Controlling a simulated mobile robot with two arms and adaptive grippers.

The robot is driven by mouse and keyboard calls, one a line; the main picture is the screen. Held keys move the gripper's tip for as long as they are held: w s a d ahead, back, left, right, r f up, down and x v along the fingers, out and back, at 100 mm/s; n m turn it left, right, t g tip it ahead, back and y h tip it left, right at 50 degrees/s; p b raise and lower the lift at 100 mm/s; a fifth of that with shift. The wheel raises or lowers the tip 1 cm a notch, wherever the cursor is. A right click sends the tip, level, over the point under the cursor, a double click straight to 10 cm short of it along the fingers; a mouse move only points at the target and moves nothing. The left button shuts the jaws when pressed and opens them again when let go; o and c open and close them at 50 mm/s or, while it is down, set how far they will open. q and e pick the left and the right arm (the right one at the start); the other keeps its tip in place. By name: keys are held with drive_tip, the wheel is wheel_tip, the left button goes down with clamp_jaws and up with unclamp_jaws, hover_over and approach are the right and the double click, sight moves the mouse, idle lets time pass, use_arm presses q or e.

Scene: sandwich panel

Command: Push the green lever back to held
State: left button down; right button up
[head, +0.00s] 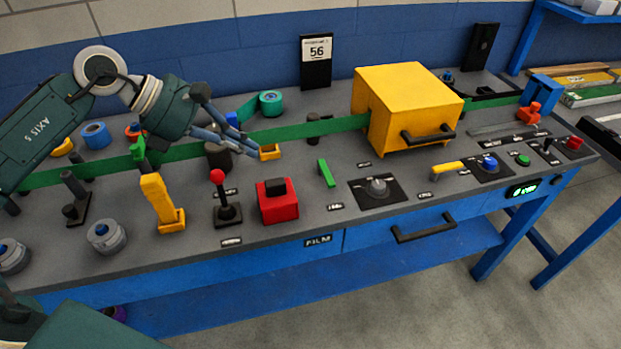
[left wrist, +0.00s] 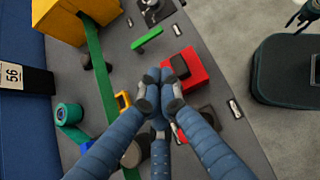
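A small green lever (head: 326,173) stands on the grey panel top, right of the red block and left of the dial. It also shows in the left wrist view (left wrist: 147,39), ahead of my fingertips. My left gripper (head: 256,150) hangs above the panel, left of the lever and apart from it. Its fingers come together at the tips (left wrist: 158,98), with nothing seen between them. A dark claw-like part at the top right of the left wrist view may be my right gripper, too small to read. The lever's label is unreadable.
A red block (head: 278,204) with a black top and a red-knobbed joystick (head: 218,178) stand near the left gripper. A yellow hood (head: 405,105) covers the green belt (head: 310,128). A dial (head: 377,187) sits right of the lever. The panel around the lever is mostly clear.

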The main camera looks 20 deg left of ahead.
sight(326, 178)
use_arm(q)
drive_tip(key=p+x, duration=0.1)
drive_tip(key=x, duration=0.6)
drive_tip(key=shift+d+r+p, duration=0.15)
drive_tip(key=shift+d+p, duration=0.05)
drive_tip(key=shift+p, duration=0.15)
drive_tip(key=p+x, duration=0.2)
drive_tip(key=x, duration=0.8)
drive_tip(key=shift+w+d+f, duration=0.15)
drive_tip(key=shift+w+f, duration=0.1)
drive_tip(key=shift+f, duration=0.05)
drive_tip(key=shift+w+d+f, duration=0.1)
drive_tip(key=shift+d+f, duration=0.1)
drive_tip(key=shift+f, duration=0.2)
use_arm(e)
drive_tip(key=w+r, duration=0.4)
drive_tip(key=shift+w+r+t, duration=0.2)
drive_tip(key=shift+w+t, duration=0.05)
drive_tip(key=shift+t, duration=0.15)
drive_tip(key=shift+a, duration=0.1)
